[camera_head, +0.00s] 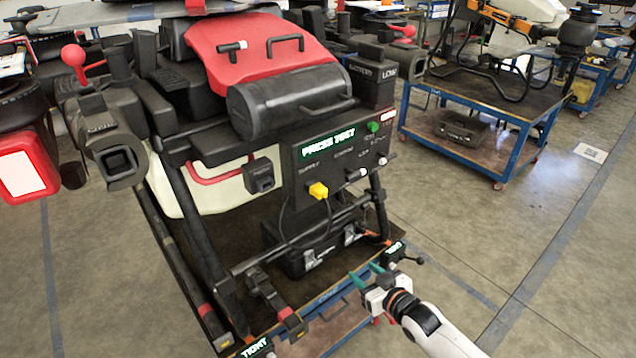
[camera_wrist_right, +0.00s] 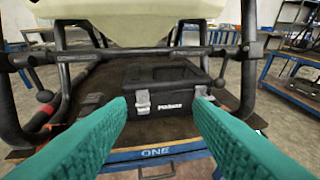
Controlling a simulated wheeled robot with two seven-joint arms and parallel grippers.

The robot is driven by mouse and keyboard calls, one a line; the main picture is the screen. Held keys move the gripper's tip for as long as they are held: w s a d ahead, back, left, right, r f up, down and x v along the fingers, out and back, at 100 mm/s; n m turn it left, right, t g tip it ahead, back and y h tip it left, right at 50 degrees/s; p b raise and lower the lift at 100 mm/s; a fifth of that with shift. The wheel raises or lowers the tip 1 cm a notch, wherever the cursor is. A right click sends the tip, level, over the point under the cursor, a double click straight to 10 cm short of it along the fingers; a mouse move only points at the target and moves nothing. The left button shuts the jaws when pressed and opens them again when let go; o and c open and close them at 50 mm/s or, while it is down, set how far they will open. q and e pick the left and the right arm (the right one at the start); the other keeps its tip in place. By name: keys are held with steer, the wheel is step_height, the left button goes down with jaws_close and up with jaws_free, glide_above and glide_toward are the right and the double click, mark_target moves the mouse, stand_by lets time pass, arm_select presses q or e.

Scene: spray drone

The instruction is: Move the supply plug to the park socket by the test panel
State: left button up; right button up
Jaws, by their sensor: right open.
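The yellow supply plug (camera_head: 318,190) sits on the front of the dark test panel (camera_head: 340,160), by the word SUPPLY. A black cable hangs from it in a loop. A small dark socket box (camera_head: 262,176) is mounted just left of the panel; its label is too small to read, so I cannot tell if it is the park socket. My right gripper (camera_head: 367,279) is open and empty, low and right of the plug and apart from it. In the right wrist view its teal fingers (camera_wrist_right: 160,110) are spread, with no plug between them. My left gripper is not in view.
A black case (camera_wrist_right: 166,88) lies on the cart deck ahead of my right gripper, under a dark cross tube (camera_wrist_right: 130,55). The panel's green display (camera_head: 327,144) reads PRESS TEST. Dark landing legs stand at both sides.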

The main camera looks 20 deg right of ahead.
mark_target(324, 195)
steer(key=a+r+n+t+y+p, duration=0.1)
steer(key=a+r+y, duration=0.1)
steer(key=r, duration=0.8)
steer(key=a+r+t+y+p, duration=0.1)
steer(key=a+r, duration=0.1)
steer(key=r, duration=0.8)
steer(key=shift+w+a+n+y+p, duration=0.3)
steer(key=shift+w+a+n+y, duration=0.1)
steer(key=shift+w, duration=0.1)
steer(key=b+x, duration=0.2)
steer(key=x, duration=0.5)
steer(key=shift+r, duration=0.1)
steer(key=shift+b+x, duration=0.4)
steer(key=shift+x, duration=0.55)
steer(key=shift+p, duration=0.45)
